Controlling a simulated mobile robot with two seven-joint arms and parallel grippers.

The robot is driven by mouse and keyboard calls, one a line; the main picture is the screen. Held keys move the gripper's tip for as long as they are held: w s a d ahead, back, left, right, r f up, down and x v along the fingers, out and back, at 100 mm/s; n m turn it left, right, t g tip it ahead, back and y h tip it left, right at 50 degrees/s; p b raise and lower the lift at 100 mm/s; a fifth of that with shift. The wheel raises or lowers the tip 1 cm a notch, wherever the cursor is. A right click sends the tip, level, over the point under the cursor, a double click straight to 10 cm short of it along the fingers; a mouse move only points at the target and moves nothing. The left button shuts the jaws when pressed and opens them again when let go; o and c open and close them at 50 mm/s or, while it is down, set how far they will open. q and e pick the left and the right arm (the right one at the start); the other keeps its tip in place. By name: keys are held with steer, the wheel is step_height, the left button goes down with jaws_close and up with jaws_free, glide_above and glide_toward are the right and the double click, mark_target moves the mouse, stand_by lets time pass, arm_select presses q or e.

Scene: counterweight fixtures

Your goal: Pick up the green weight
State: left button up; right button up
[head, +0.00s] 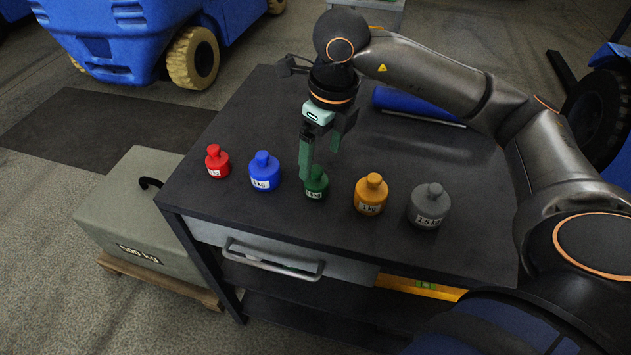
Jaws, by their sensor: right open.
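The green weight (317,186) stands upright on the dark cart top, in the middle of a row of weights. My right gripper (320,160) points down just above and behind it, with its jaws open. One green finger hangs in front of the weight's upper left side and partly hides its knob. I cannot tell whether the finger touches the weight. My left gripper is not in view.
Red (217,163) and blue (264,172) weights stand left of the green one, orange (371,196) and grey (429,208) weights right. A blue cylindrical object (408,102) lies behind. The dark cart top (240,120) is clear at back left. A drawer handle (272,262) juts out in front.

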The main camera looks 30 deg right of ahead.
mark_target(317, 169)
steer(key=shift+w+a+f, duration=0.1)
steer(key=shift+w+f, duration=0.05)
steer(key=shift+f, duration=0.85)
steer(key=shift+w+a+f, duration=0.1)
steer(key=shift+f, duration=0.95)
steer(key=shift+w+a+f, duration=0.1)
steer(key=shift+w+f, duration=0.05)
steer(key=shift+f, duration=0.85)
jaws_close()
steer(key=shift+r, duration=0.15)
